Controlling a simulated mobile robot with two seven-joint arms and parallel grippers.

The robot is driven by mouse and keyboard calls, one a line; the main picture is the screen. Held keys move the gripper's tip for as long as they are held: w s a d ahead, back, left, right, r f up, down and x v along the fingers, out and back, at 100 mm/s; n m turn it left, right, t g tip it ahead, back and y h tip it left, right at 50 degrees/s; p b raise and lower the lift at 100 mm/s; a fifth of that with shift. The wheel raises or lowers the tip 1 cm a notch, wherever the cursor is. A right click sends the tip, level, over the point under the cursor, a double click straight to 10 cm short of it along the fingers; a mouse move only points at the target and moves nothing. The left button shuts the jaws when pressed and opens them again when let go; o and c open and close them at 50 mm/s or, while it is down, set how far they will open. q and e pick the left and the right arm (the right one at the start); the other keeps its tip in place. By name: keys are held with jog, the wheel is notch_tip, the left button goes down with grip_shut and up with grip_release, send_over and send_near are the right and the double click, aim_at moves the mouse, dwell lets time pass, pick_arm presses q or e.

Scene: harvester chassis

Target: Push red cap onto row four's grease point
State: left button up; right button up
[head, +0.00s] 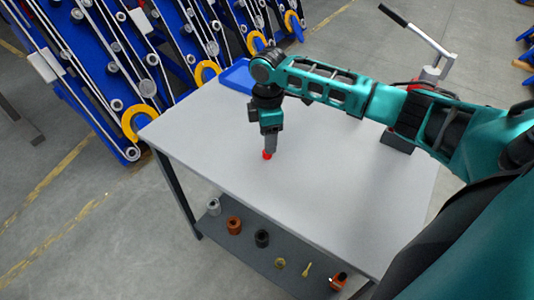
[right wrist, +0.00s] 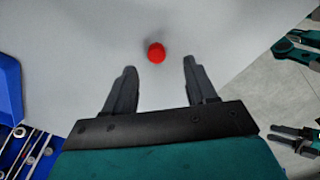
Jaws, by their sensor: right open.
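The red cap (head: 267,155) sits on the grey table top (head: 330,190). My right gripper (head: 269,146) points down right over it. In the right wrist view, the round red cap (right wrist: 156,52) shows just beyond the fingertips, between their lines. My right gripper (right wrist: 160,78) is open and empty, its fingers on either side of the cap's line. The blue harvester rows (head: 95,85) stand behind the table. No grease point can be made out, and I cannot tell which row is four. What looks like my left gripper (right wrist: 290,137) shows at the right wrist view's edge.
A blue tray (head: 238,77) lies at the table's back edge. A lever tool with a black handle (head: 393,15) stands at the back right. The lower shelf (head: 250,252) holds several small parts. The table's front half is clear.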

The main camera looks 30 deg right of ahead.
jog(key=shift+w+d+f+b, duration=0.1)
jog(key=shift+w+f+b, duration=0.05)
jog(key=shift+f, duration=1.25)
jog(key=shift+w+f+b, duration=0.1)
jog(key=shift+f+b, duration=0.05)
jog(key=shift+f, duration=1.2)
jog(key=shift+c, duration=0.5)
grip_shut()
jog(key=shift+r, duration=0.1)
